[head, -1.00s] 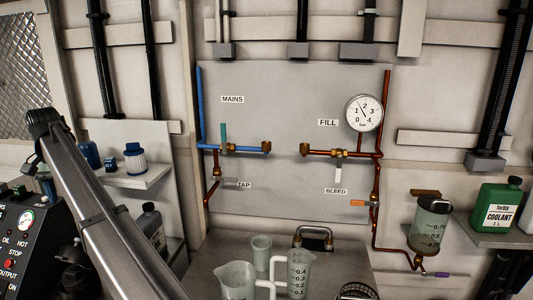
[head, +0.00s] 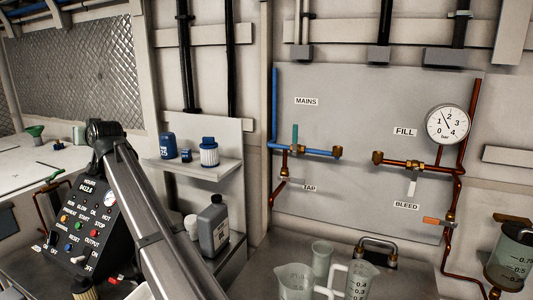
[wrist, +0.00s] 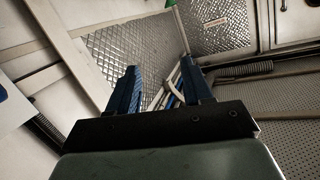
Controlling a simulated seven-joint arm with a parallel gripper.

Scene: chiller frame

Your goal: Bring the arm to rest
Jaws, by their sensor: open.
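My gripper (wrist: 161,90) shows in the wrist view with its two blue fingers apart and nothing between them. Beyond the fingers are a diamond-plate panel and some cables or hoses, at a distance. In the head view my grey arm runs from the bottom centre up to a dark joint at the left. The gripper itself cannot be made out in the head view.
A black control panel (head: 84,222) stands left of my arm. A shelf (head: 197,170) with blue containers and a grey bottle (head: 213,228) are just right of it. The pipe board (head: 370,90) and measuring jugs (head: 295,281) are further right. A white worktop (head: 40,165) is at far left.

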